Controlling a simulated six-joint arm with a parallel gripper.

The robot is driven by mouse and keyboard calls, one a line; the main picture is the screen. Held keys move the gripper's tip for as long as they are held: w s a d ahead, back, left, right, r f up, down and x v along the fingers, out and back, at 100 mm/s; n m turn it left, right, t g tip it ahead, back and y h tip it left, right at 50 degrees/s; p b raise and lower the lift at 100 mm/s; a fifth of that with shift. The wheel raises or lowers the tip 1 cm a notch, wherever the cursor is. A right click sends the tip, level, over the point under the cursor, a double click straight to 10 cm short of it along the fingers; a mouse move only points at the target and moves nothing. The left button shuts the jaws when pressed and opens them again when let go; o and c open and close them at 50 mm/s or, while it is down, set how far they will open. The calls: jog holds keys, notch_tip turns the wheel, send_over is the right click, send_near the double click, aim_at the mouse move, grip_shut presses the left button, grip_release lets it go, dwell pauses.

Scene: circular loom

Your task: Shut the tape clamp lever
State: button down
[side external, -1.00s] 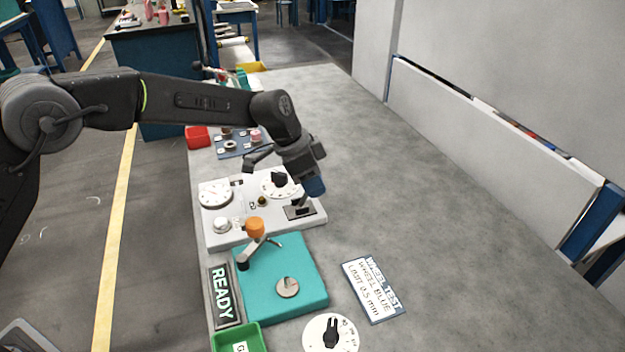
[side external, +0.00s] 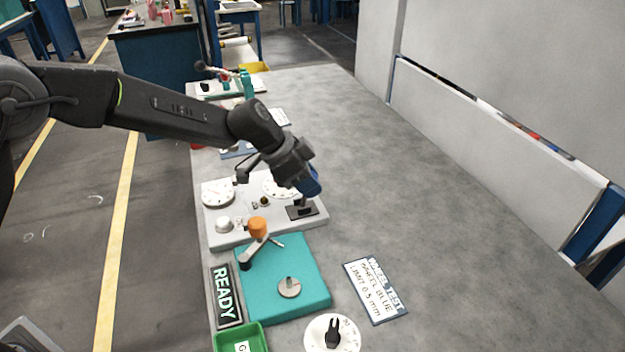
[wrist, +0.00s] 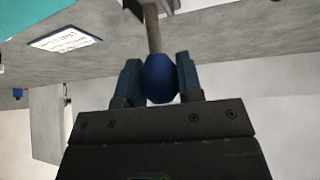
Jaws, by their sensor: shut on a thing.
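My gripper (wrist: 158,64) is shut on a blue rounded knob (wrist: 160,82) at the end of a grey lever stem (wrist: 152,30); a finger is on each side of it. In the side view my gripper (side external: 313,183) is over the right end of a grey panel (side external: 238,234), and the stem rises from a black slotted base (side external: 301,211). The fingers mostly hide the knob there. Another lever with an orange knob (side external: 258,227) stands tilted at the teal block (side external: 286,262), apart from my gripper. I cannot tell from any label which is the tape clamp lever.
The panel carries a dial (side external: 217,192) and a white knob (side external: 224,225). In front lie a READY sign (side external: 224,297), a green bin (side external: 240,338), a round black-handled dial (side external: 331,333) and a label card (side external: 375,289). The table right of the panel is clear.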

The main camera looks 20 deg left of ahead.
jog(key=shift+s+a+t+h, duration=0.7)
jog(key=shift+t+h, duration=0.3)
jog(key=shift+h, duration=0.2)
jog(key=shift+s+a+f+m+t+h, duration=0.1)
jog(key=shift+s+a+m+t+h, duration=0.35)
jog(key=shift+t+h, duration=0.6)
jog(key=shift+s+a, duration=0.15)
jog(key=c, duration=0.8)
grip_release()
jog(key=v, duration=1.3)
jog(key=shift+s+a, duration=0.2)
jog(key=shift+a, duration=0.2)
